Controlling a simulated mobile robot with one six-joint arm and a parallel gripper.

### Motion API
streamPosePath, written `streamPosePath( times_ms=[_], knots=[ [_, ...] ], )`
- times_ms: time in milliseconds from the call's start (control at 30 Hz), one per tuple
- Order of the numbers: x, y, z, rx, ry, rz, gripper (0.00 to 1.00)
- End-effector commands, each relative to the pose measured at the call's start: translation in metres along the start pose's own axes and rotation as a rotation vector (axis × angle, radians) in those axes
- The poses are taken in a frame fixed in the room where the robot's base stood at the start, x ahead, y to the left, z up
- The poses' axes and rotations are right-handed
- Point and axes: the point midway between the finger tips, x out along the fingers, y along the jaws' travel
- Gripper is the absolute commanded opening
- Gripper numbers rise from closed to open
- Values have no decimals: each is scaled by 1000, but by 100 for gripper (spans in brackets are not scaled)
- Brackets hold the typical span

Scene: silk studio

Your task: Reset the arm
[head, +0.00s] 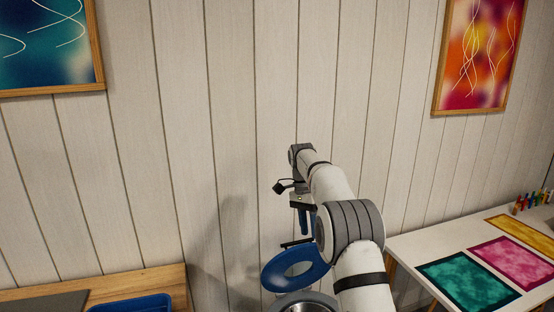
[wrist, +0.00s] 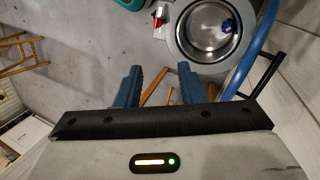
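My arm rises in the middle of the head view, with my gripper (head: 304,220) at its end hanging down in front of the plank wall. One blue finger shows clearly there; the other is mostly hidden by the arm. In the wrist view my gripper (wrist: 160,74) has its two blue fingers well apart. Nothing is between them but the floor and wooden legs further below.
A round steel basin (wrist: 208,30) lies beyond the fingertips, near a blue ring-shaped piece (head: 283,281). A wooden bench with a blue tray (head: 135,304) is at left. A white table (head: 419,240) with coloured silk panels is at right. Two pictures hang on the wall.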

Motion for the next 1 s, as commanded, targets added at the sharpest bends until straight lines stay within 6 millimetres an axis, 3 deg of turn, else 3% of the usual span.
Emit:
streamPosePath(
  times_ms=[33,200,467,767,1000],
  knots=[
    [-11,16,4,-34,9,-25,35],
    [-31,64,18,-179,49,-108,35],
    [-36,145,50,-396,135,-222,35],
    [0,237,96,-633,273,-326,35],
    [56,299,134,-808,405,-383,35]
  ],
)
